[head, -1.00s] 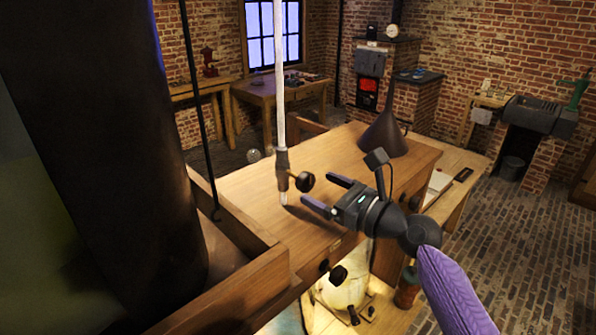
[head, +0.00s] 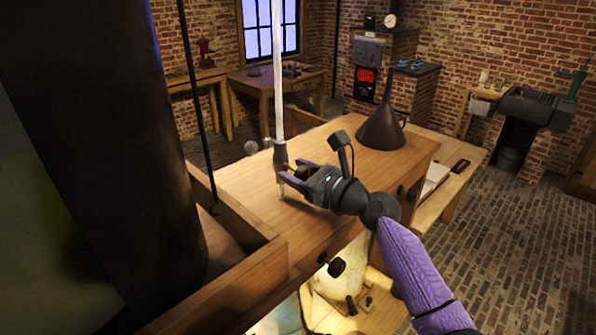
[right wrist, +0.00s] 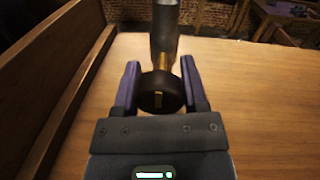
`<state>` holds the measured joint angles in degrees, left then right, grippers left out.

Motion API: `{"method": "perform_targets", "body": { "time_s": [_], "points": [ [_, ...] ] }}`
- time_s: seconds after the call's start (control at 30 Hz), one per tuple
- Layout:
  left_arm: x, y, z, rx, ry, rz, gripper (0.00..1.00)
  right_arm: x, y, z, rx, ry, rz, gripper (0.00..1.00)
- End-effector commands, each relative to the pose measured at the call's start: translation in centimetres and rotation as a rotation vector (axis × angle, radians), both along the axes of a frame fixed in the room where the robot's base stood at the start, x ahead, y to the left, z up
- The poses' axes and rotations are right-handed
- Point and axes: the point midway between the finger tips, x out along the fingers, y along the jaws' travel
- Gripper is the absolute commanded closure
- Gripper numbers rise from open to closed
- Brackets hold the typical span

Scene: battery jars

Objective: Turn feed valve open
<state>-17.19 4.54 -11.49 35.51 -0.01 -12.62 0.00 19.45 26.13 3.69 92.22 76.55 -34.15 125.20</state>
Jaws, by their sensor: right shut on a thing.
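The feed valve's dark round knob (right wrist: 160,93) sits between the two purple fingers of my right gripper (right wrist: 160,85) in the right wrist view. The knob has a brass mark on its face, standing upright in that view. Behind it is a brass stem and the grey valve body (right wrist: 165,30). In the head view the valve body (head: 280,153) hangs on the lower end of a pale vertical tube (head: 277,70). My right gripper (head: 288,172) is shut on the knob, which its fingers mostly hide there. My left gripper is not in view.
A wooden bench top (head: 235,195) lies under the valve, with a raised wooden edge (head: 215,290) at the near left. A dark funnel (head: 381,125) stands on it to the right. A large dark cylinder (head: 95,150) fills the left side.

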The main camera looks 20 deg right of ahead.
Motion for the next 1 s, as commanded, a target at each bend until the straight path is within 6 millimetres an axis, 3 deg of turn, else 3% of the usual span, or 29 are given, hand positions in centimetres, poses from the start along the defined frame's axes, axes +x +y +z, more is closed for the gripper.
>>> {"method": "perform_targets", "body": {
  "time_s": [0.47, 1.0],
  "points": [
    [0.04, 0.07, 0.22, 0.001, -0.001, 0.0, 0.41, 0.0, -0.01, 0.06, -0.086, -0.03, 0.0, 1.0],
    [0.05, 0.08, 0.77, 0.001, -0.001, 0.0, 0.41, 0.0, -0.02, 0.03, -0.54, -0.189, 0.0, 1.0]
  ]
}}
